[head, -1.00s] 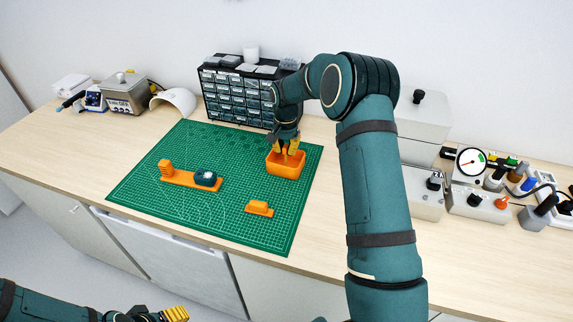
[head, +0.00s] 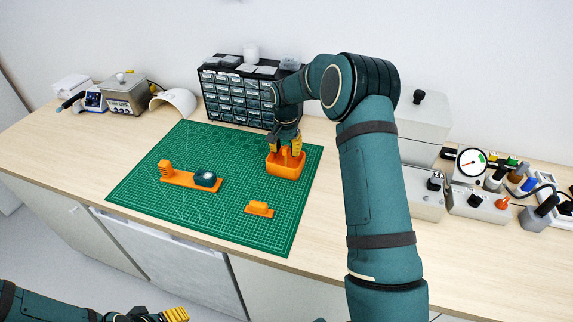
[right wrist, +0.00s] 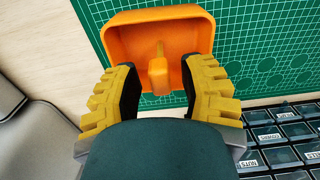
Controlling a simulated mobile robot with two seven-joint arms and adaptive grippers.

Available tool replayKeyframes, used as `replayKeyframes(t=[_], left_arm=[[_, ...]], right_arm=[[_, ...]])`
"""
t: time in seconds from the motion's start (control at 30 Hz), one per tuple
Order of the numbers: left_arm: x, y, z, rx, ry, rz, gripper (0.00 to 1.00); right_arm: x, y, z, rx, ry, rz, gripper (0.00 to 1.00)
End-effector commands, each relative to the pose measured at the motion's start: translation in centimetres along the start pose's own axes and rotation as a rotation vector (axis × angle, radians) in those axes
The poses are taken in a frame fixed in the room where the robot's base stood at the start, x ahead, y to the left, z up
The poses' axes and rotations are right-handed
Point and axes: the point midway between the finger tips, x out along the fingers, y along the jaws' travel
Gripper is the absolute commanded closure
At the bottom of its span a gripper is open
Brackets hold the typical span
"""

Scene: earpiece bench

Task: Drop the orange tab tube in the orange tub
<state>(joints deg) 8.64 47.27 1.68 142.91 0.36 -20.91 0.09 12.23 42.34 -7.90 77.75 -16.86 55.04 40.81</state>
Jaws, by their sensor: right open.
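The orange tub (head: 286,170) stands on the right part of the green mat, below my right gripper (head: 285,150). In the right wrist view the tub (right wrist: 120,40) opens toward me, and an orange piece that looks like the tab tube (right wrist: 158,74) is inside its outline, between the open fingers (right wrist: 168,95). Gaps show between the tube and both fingers. The tube's lower end is not clear. In the head view the tube's top (head: 286,153) shows between the fingers. My left gripper (head: 172,314) is at the bottom edge, partly cut off.
The green mat (head: 150,205) also holds a long orange holder (head: 180,178) with a dark rounded piece (head: 205,178), and a small orange block (head: 259,209). A drawer cabinet (head: 235,98) stands behind the tub. Grey boxes (head: 420,120) are at right.

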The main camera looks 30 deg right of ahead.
Motion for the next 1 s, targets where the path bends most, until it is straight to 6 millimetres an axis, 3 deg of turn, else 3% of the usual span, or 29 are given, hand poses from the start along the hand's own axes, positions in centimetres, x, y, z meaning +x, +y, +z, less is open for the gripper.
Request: replayKeyframes(t=[0.4,0.6,1.0], left_arm=[[0.0,0.0,0.0,0.0,0.0,0.0,0.41],[0.0,0.0,0.0,0.0,0.0,0.0,0.41],[0.0,0.0,0.0,0.0,0.0,0.0,0.41]], right_arm=[[-7.7,-0.1,-0.1,0.001,0.003,-0.003,0.59],[-10.5,-0.1,0.0,-0.001,0.001,-0.001,0.59],[-11.6,0.0,0.0,0.0,0.0,0.0,0.59]])
